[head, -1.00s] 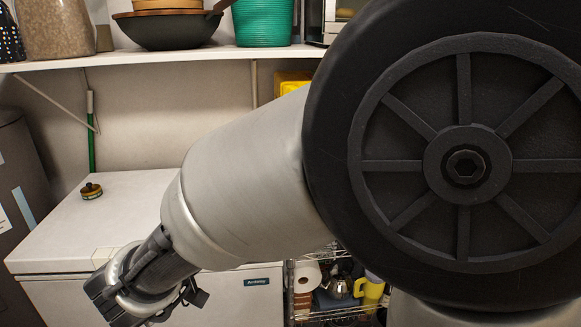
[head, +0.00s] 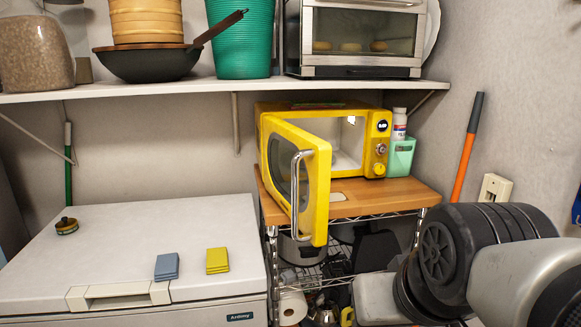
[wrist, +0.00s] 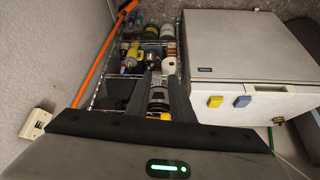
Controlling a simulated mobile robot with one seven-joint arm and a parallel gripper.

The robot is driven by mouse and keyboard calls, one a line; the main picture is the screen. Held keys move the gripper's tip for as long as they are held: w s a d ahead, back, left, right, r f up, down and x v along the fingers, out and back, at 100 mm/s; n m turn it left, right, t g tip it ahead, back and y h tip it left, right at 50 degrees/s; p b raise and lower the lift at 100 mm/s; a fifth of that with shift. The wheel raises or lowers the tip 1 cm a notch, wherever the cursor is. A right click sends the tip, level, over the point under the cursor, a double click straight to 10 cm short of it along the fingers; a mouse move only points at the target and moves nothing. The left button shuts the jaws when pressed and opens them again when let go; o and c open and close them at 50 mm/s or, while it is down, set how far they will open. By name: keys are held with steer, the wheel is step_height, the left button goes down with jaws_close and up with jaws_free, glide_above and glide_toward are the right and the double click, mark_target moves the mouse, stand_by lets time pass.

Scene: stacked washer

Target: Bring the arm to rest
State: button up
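My arm (head: 470,260) is folded at the lower right of the head view, beside the wire shelf. Its end is outside that view. In the wrist view, my gripper (wrist: 161,78) shows as two dark fingers standing apart, with shelf items visible in the gap between them. It appears open and holds nothing that I can see.
A yellow microwave (head: 300,160) stands with its door hanging open on a wooden board (head: 400,194). A white chest freezer (head: 130,235) at left bears blue (head: 167,266) and yellow (head: 217,260) sponges. An orange pole (head: 467,150) leans on the right wall.

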step_height(320, 180, up, 16)
steer(key=s+d+p, duration=0.1)
steer(key=p, duration=1.6)
steer(key=shift+s+d+r+g, duration=0.15)
steer(key=shift+s+g, duration=0.15)
steer(key=shift+s, duration=0.05)
